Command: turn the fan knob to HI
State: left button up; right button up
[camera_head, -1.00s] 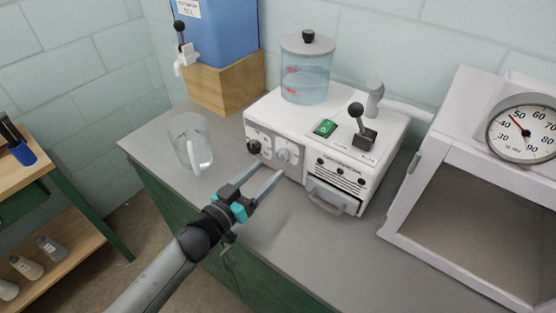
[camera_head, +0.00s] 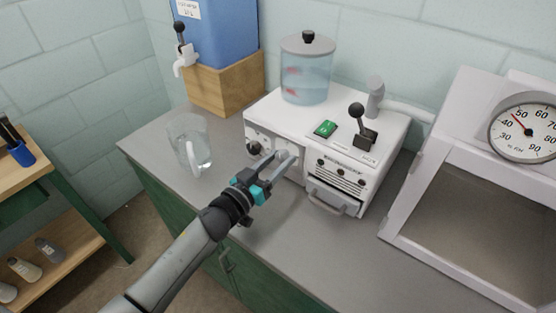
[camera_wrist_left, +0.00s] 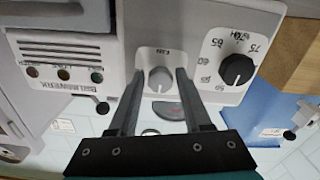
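The fan knob (camera_wrist_left: 160,80) is a small light grey knob on a pale plate on the white machine's front (camera_head: 276,142). My left gripper (camera_head: 281,158) is in front of that panel, with its fingers hiding most of the knob in the head view. In the left wrist view, the two fingers of the left gripper (camera_wrist_left: 158,76) stand open, one on each side of the knob, with a visible gap to each side. The knob's markings are too small to read its setting. My right gripper is not in view.
A black dial (camera_wrist_left: 236,69) with numbers sits beside the fan knob. A glass pitcher (camera_head: 190,145) stands on the counter left of the machine. A drawer with a handle (camera_head: 331,199) is to the right. A white cabinet with a gauge (camera_head: 525,130) stands further right.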

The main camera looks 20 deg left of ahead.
pick_arm(q)
grip_shut()
jog(key=shift+m, duration=0.3)
jog(key=m, duration=0.3)
jog(key=shift+m+p, duration=0.3)
jog(key=shift+p, duration=0.1)
jog(key=m, duration=0.4)
jog(key=shift+a+m, duration=0.1)
jog(key=shift+m, duration=0.2)
jog(key=m, duration=0.4)
jog(key=shift+m+b, duration=0.35)
jog(key=shift+m, duration=2.15)
